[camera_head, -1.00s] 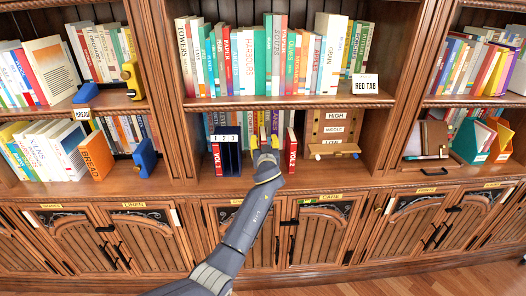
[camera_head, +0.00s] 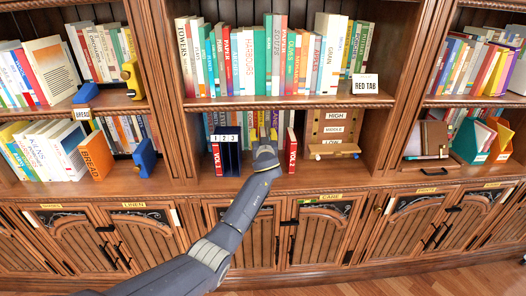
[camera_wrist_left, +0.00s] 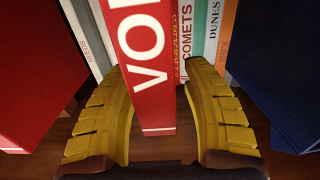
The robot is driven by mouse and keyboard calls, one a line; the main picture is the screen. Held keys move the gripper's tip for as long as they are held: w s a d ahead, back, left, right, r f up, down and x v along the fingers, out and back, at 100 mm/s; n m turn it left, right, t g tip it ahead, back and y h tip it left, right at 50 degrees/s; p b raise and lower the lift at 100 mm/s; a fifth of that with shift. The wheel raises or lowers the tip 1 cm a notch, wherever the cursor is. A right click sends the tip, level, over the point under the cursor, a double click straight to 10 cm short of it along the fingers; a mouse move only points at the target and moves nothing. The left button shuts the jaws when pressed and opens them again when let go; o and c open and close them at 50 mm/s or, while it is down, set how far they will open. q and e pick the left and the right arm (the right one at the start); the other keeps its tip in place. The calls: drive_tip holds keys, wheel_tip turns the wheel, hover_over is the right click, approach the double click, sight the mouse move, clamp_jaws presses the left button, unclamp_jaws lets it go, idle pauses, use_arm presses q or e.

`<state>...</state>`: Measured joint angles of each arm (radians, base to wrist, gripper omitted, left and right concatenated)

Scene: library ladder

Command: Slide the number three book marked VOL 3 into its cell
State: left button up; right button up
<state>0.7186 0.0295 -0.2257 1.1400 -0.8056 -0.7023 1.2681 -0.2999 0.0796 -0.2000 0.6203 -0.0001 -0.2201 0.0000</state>
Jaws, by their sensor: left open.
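A dark blue rack (camera_head: 231,160) with a 1 2 3 label strip stands on the lower middle shelf. A red VOL 1 book (camera_head: 217,158) is at its left end, under the 1. My left gripper (camera_head: 264,133) is right of the rack, reaching into the shelf. In the left wrist view its yellow fingers (camera_wrist_left: 161,78) are open on both sides of a red book marked VOL (camera_wrist_left: 146,60); its number is hidden. Another red book (camera_head: 291,150), apparently VOL 2, stands right of the gripper. My right gripper is not in view.
A row of books stands behind the gripper; a book marked COMETS (camera_wrist_left: 186,45) shows in the wrist view. A wooden board marked HIGH, MIDDLE, LOW (camera_head: 333,132) stands to the right. The shelf above (camera_head: 270,101) overhangs the gripper.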

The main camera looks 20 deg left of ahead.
use_arm(q)
drive_tip(key=shift+c, duration=0.6)
clamp_jaws()
drive_tip(key=shift+r, duration=0.2)
